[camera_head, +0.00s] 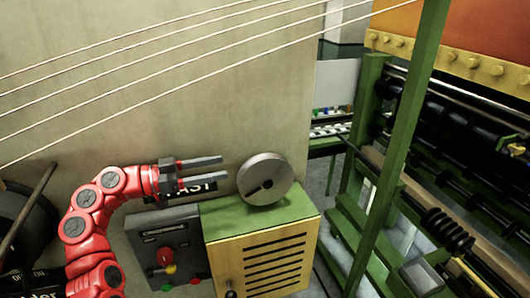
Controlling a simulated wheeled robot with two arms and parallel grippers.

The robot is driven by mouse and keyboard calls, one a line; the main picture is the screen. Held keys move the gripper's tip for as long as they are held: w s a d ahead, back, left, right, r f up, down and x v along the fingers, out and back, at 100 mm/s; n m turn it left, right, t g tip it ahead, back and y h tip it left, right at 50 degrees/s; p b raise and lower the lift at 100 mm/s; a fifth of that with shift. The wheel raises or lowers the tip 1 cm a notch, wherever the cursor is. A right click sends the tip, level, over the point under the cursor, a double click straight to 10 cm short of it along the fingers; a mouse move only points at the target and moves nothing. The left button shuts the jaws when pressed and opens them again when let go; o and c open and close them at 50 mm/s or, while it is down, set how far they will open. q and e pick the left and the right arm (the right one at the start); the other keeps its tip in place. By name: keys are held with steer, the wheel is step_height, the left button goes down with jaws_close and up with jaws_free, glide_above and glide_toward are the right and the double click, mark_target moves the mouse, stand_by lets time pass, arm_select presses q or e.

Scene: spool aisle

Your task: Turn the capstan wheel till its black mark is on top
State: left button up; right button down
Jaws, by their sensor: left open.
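The capstan wheel (271,171) is a grey metal disc. It stands upright on top of a green-topped box with a slatted yellow front. Its black mark (257,189) runs from near the hub toward the lower left of the face, not at the top. My left gripper (224,168) comes in from the left on a red arm. Its two grey fingers are apart and point right toward the wheel's left rim. There is a small gap in the picture between fingertips and rim, and nothing is between the fingers. My right gripper is not in view.
The green-topped box (262,212) holds the wheel. A grey control box (186,236) with a red knob stands left of it. Behind is a large beige wall (150,100) with a dark sign partly hidden by my gripper. Pale strands cross above. A green post (400,140) and rollers stand right.

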mark_target(255, 160)
arm_select(q)
steer(key=p+x, duration=0.5)
steer(key=x, duration=0.7)
steer(key=shift+w+d, duration=0.1)
steer(key=shift+w, duration=0.05)
steer(key=shift+w+d+f, duration=0.15)
steer(key=shift+w+d, duration=0.15)
steer(key=shift+d, duration=0.05)
steer(key=shift+s, duration=0.1)
jaws_close()
stand_by(0.5)
